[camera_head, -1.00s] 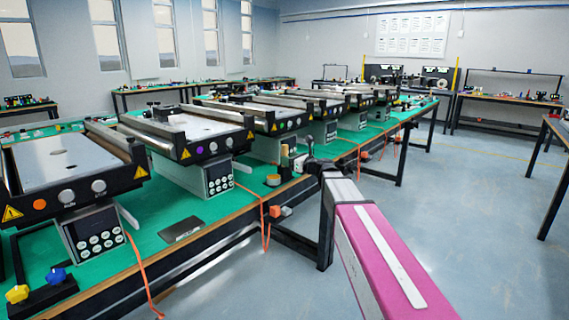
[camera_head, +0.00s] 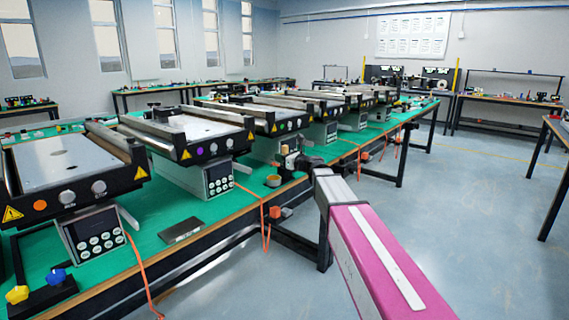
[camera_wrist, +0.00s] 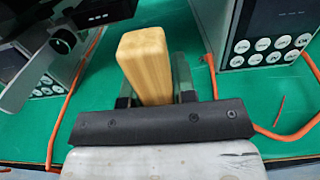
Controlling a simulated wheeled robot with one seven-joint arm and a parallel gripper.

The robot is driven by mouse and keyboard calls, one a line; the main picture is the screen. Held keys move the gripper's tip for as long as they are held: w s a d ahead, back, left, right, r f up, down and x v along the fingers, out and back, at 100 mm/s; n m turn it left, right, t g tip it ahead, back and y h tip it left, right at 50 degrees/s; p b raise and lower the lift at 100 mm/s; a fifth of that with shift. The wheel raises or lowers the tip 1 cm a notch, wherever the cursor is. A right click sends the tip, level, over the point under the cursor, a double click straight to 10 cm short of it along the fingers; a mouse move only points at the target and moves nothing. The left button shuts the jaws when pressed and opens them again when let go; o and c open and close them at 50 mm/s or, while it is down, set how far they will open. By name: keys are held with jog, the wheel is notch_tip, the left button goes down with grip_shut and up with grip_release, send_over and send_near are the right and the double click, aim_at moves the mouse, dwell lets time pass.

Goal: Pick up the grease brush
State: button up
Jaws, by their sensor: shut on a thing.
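A pale wooden block-like piece (camera_wrist: 146,62), which I take to be the handle of the grease brush, stands between the fingers of my gripper (camera_wrist: 153,92) in the wrist view. The fingers are shut on its sides. No bristles show, and its lower part is hidden by the gripper body. In the head view my gripper (camera_head: 290,162) is small and dark, over the front edge area of the green-topped bench (camera_head: 145,240), and the held piece can barely be made out.
Several mini conveyors (camera_head: 200,143) with button panels line the bench, close to my gripper on both sides in the wrist view. Orange cables (camera_wrist: 75,85) hang nearby. A small round yellowish container (camera_head: 273,181) and a flat dark plate (camera_head: 181,230) lie on the bench.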

notch_tip(320, 180, up, 10)
dwell(0.6)
dwell(1.7)
